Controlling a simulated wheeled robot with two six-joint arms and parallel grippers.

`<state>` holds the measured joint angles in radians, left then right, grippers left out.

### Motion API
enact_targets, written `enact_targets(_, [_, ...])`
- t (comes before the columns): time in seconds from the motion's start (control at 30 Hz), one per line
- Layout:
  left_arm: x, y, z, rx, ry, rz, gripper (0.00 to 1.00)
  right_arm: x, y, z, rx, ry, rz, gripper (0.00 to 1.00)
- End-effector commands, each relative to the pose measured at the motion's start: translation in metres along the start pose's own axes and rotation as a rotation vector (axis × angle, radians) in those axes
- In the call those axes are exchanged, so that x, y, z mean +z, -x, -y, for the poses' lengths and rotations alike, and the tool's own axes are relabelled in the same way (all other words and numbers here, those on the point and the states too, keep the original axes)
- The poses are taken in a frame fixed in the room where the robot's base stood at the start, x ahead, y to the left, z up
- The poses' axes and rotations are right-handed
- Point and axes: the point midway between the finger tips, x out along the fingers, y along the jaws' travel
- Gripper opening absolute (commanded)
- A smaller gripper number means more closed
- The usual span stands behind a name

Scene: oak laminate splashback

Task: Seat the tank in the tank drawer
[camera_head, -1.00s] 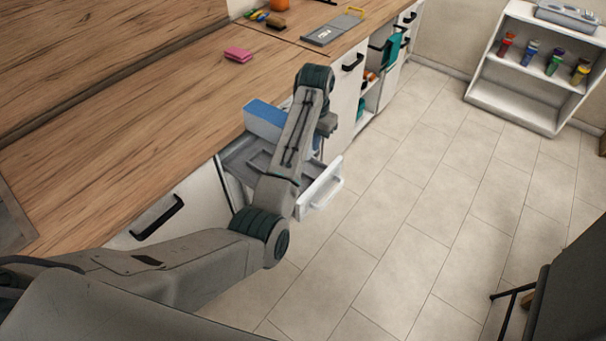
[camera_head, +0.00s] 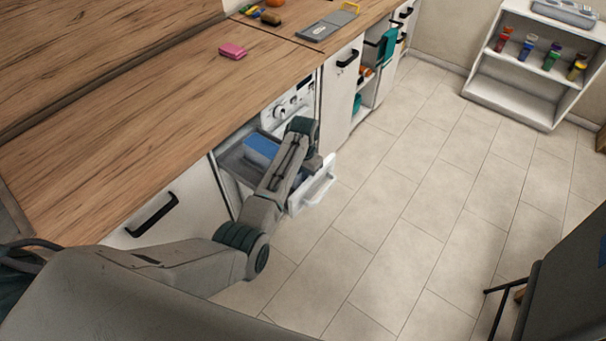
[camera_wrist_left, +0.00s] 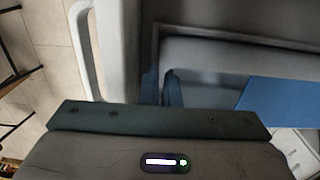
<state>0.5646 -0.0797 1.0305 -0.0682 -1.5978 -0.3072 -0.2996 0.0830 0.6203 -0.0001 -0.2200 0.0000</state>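The tank (camera_head: 262,148), a box with a blue top, sits low in the pulled-out grey tank drawer (camera_head: 232,160) under the worktop. My forearm hides part of both. The drawer's white front (camera_head: 318,188) stands out over the floor. My left gripper (camera_head: 310,165) points down at the front part of the drawer, close to the tank. In the left wrist view the tank's blue face (camera_wrist_left: 285,105) is at the right and the drawer front (camera_wrist_left: 100,45) at the left. The fingers are mostly hidden behind the gripper housing, so their grip is unclear. My right gripper is out of view.
A white appliance panel with knobs (camera_head: 292,102) is above the drawer. A pink sponge (camera_head: 232,51) lies on the worktop (camera_head: 150,120). An open white shelf (camera_head: 520,95) with coloured bottles is far right. The tiled floor (camera_head: 400,200) between is clear.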

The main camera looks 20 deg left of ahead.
Motion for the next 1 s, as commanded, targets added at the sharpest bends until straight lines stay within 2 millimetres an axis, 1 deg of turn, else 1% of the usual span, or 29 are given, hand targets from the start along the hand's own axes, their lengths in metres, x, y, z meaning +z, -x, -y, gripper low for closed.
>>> enact_targets(0.1, [-0.001, -0.008, 0.001, -0.001, 0.000, -0.001, 0.00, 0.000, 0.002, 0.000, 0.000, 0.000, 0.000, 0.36])
enact_targets(0.47, [-0.001, -0.012, 0.001, -0.001, 0.000, -0.003, 0.00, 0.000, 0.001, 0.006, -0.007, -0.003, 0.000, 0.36])
enact_targets(0.5, [-0.001, -0.012, 0.000, -0.001, 0.000, -0.002, 0.10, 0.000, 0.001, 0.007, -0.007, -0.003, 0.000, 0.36])
enact_targets(0.53, [0.000, -0.012, 0.000, -0.001, 0.000, -0.002, 0.12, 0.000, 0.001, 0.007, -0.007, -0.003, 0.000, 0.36])
enact_targets(0.77, [0.000, -0.011, 0.000, -0.001, 0.000, -0.002, 0.12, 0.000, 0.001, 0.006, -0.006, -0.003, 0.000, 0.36])
enact_targets(0.9, [-0.001, -0.005, 0.000, -0.001, 0.000, -0.003, 0.12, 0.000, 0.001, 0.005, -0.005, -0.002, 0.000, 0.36])
enact_targets(1.0, [-0.001, 0.009, 0.001, -0.002, 0.000, -0.005, 0.12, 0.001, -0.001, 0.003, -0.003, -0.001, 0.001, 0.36])
